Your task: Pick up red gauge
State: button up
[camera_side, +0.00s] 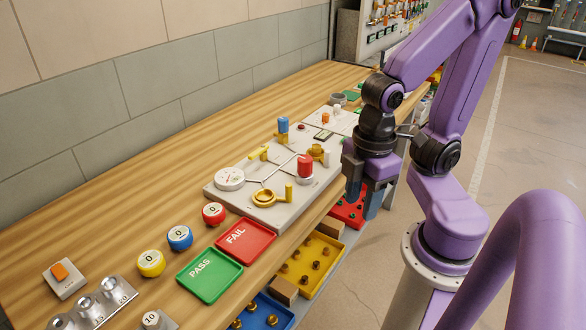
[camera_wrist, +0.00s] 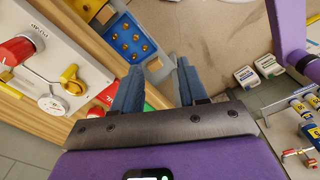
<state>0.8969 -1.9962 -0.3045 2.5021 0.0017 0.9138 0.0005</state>
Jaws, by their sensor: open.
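The red gauge (camera_side: 213,213) is a short round piece with a pale dial face. It stands on the wooden bench in the side view, left of the red FAIL tray (camera_side: 246,241). My gripper (camera_side: 364,195) is right of the bench's front edge, pointing down, apart from the gauge and right of it. In the wrist view its two blue-grey fingers (camera_wrist: 157,70) are spread with nothing between them. I cannot make out the red gauge for certain in the wrist view.
A blue gauge (camera_side: 180,237) and a yellow gauge (camera_side: 151,262) stand beside the red one. A green PASS tray (camera_side: 210,275) lies in front. A valve board (camera_side: 255,205) with upright knobs stands behind. Yellow (camera_side: 312,262) and blue bins (camera_side: 262,312) sit below the bench edge.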

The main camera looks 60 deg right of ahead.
jog(key=o, duration=0.5)
jog(key=shift+o, duration=0.2)
jog(key=m+t+h, duration=0.2)
jog(key=m, duration=1.7)
send_over(213, 210)
jog(key=s+a, duration=0.2)
jog(key=s, duration=0.1)
jog(key=x, duration=1.1)
jog(key=shift+w+r, duration=0.1)
jog(key=shift+w, duration=0.2)
jog(key=shift+s+x, duration=0.2)
jog(key=shift+x, duration=2.5)
